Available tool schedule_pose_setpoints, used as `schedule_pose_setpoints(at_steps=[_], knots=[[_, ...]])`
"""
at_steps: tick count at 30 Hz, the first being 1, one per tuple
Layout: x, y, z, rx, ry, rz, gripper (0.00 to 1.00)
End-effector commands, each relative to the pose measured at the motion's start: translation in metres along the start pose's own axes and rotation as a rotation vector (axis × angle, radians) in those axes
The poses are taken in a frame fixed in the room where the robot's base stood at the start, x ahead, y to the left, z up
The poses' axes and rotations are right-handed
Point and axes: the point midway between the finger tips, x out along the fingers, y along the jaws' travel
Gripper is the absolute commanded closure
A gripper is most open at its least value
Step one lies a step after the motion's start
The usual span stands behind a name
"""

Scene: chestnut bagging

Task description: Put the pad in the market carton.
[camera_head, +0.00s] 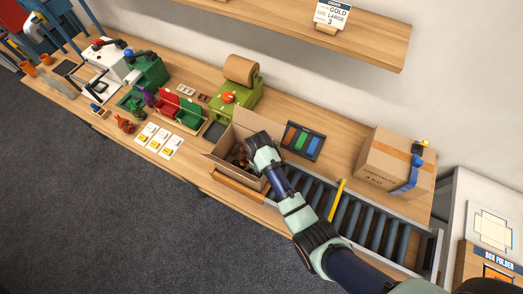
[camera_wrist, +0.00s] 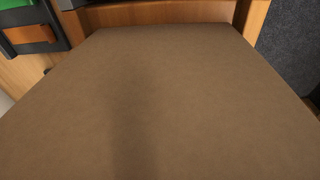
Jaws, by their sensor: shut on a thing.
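The open market carton (camera_head: 222,146) stands on the bench in the head view, with small reddish-brown things inside. My gripper (camera_head: 252,160) reaches over its right part from the lower right. A plain flat brown sheet, which I take to be the pad (camera_wrist: 165,95), fills most of the wrist view, close to the camera. My gripper is shut on it. My fingers are hidden in the wrist view, and I cannot make out the pad in the head view. How far the pad is inside the carton cannot be told.
A dark tray with coloured strips (camera_head: 303,141) lies behind the carton. A roller conveyor (camera_head: 375,228) with a yellow bar runs to the right. A green machine with a paper roll (camera_head: 237,92) stands at the back. A taped closed box (camera_head: 384,158) stands at the right.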

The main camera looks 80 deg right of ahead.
Motion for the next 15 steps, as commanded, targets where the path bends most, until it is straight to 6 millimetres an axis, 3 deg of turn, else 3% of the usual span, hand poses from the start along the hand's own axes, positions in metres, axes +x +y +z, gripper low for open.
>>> schedule_pose_setpoints(at_steps=[5,6,9,15], knots=[[0.0033,-0.0003,0.0001,0.000,-0.001,0.000,0.77],[0.0027,-0.0002,0.0000,0.000,0.000,0.000,0.59],[0.0025,-0.0002,0.0000,0.000,0.000,0.000,0.42],[0.0024,-0.0002,0.0000,0.000,0.000,0.000,0.39]])
